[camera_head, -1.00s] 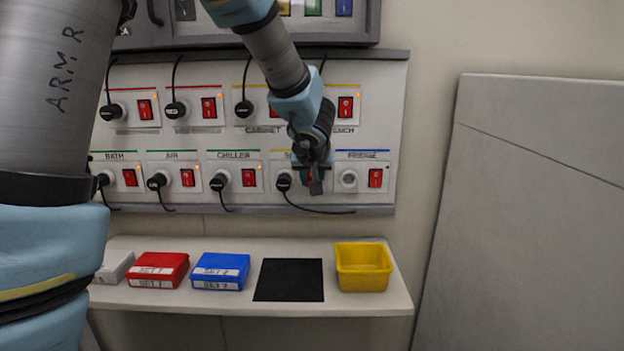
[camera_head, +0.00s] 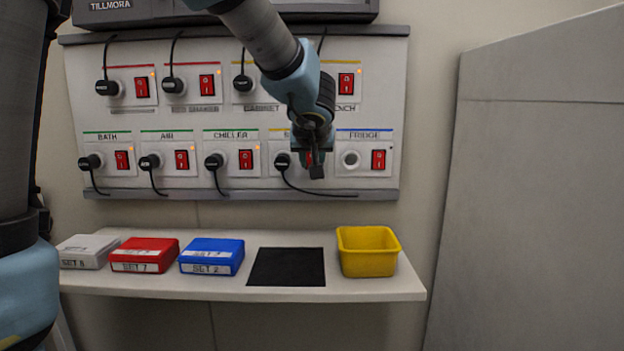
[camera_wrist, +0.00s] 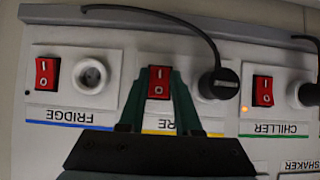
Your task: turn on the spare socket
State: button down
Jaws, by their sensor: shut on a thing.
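The spare socket unit has a yellow stripe and a label of which only "RE" shows in the wrist view (camera_wrist: 178,133). Its red rocker switch (camera_wrist: 159,80) sits between the green fingers of my gripper (camera_wrist: 160,88), which is shut on it. A black plug (camera_wrist: 216,84) is in the spare socket, beside the switch; it also shows in the head view (camera_head: 283,160). In the head view my gripper (camera_head: 315,165) covers most of this switch. The spare unit's indicator lamp cannot be made out behind the fingers.
The fridge unit, with a red switch (camera_wrist: 46,74) and an empty socket (camera_wrist: 90,75), is on one side; the chiller switch (camera_wrist: 262,91), with its lamp lit, is on the other. Below stands a shelf (camera_head: 220,287) with boxes, a black mat (camera_head: 286,267) and a yellow bin (camera_head: 368,255).

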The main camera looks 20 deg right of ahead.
jog(key=b, duration=0.3)
jog(key=shift+f+t+b, duration=0.25)
jog(key=shift+t+b, duration=0.05)
jog(key=shift+r+b, duration=0.25)
jog(key=shift+b, duration=0.25)
jog(key=c, duration=0.6)
grip_release()
jog(key=shift+f, duration=0.1)
jog(key=v, duration=1.1)
jog(key=shift+f, duration=0.25)
jog(key=shift+a, duration=0.15)
